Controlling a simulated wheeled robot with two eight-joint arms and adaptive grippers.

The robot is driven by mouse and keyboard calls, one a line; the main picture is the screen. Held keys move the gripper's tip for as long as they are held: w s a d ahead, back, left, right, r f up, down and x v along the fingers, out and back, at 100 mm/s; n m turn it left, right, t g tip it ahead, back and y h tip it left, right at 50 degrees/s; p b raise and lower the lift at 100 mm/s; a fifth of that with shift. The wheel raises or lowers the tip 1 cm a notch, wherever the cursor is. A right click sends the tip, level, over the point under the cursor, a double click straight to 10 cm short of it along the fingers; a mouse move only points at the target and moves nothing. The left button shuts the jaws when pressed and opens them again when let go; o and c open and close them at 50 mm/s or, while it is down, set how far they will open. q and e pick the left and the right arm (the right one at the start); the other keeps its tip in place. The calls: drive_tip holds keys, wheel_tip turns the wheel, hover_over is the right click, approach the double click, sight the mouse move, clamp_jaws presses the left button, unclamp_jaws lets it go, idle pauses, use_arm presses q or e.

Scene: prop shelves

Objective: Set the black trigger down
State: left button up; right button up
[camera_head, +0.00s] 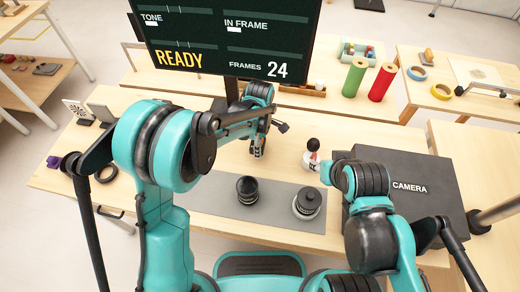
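My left arm comes in from the left and bends over the table. Its gripper (258,147) points down behind the grey mat. A small black piece (282,127) juts out at its right; I cannot tell whether this is the black trigger or part of the gripper. The gap between the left fingers is too small to read. My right arm folds in front of the black camera box, and its gripper (338,165) is mostly hidden by its own wrist beside a small figure (312,155) with a dark head and white-and-red body.
The grey mat (220,207) holds a black lens-like cylinder (247,190) and a round black-and-white piece (306,204). A black CAMERA box (425,185) stands right. A display (230,38) rises behind. Green (354,78) and red (381,83) rolls stand at the back. A black ring (106,174) lies left.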

use_arm(q)
wheel_tip(320, 180, down, 2)
drive_tip(key=shift+f+b, duration=0.25)
drive_tip(key=shift+b, duration=0.1)
drive_tip(key=shift+f, duration=0.15)
drive_tip(key=o, duration=1.3)
